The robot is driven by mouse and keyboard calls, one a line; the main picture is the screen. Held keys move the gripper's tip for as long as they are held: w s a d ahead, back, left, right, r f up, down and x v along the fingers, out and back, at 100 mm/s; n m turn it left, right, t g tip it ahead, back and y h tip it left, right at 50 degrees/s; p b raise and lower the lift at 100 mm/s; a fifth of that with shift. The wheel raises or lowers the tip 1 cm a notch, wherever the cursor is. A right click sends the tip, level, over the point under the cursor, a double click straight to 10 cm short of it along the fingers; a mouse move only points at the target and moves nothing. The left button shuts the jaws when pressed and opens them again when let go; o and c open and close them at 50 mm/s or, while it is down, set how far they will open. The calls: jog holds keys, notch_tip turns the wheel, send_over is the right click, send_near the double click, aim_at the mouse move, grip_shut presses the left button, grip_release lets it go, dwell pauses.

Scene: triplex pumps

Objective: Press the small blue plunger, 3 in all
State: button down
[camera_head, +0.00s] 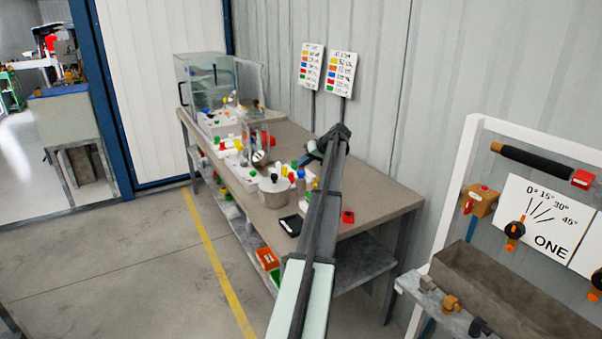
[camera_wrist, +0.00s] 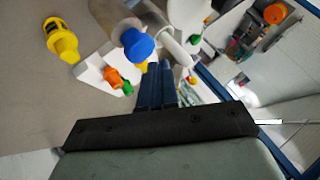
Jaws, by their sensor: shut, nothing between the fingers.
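A round blue plunger head (camera_wrist: 138,45) sits on a grey-white cylinder in the wrist view, just beyond and slightly left of my fingertips. A blue-topped item (camera_head: 301,174) stands among the coloured pieces on the bench in the head view; it looks like the same plunger, but I cannot be sure. My gripper (camera_wrist: 158,72) is shut and empty, its dark blue fingers close together. The fingertips appear close to the blue head; I cannot tell whether they touch it.
A yellow-capped piece (camera_wrist: 62,42) and a white holder (camera_wrist: 100,66) with orange and green pieces are close by. On the bench (camera_head: 375,199) stand a metal pot (camera_head: 274,194), a black pad (camera_head: 290,225), a red piece (camera_head: 348,217) and a clear case (camera_head: 203,82).

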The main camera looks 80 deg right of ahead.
aim_at(303, 171)
jog(key=shift+r, duration=0.1)
jog(key=shift+r, duration=2.4)
dwell(1.0)
notch_tip(303, 171, up, 4)
jog(key=shift+f, duration=0.1)
jog(key=shift+f, duration=0.2)
dwell(0.3)
jog(key=shift+f, duration=4.25)
jog(key=shift+f, duration=0.1)
jog(key=shift+f, duration=0.3)
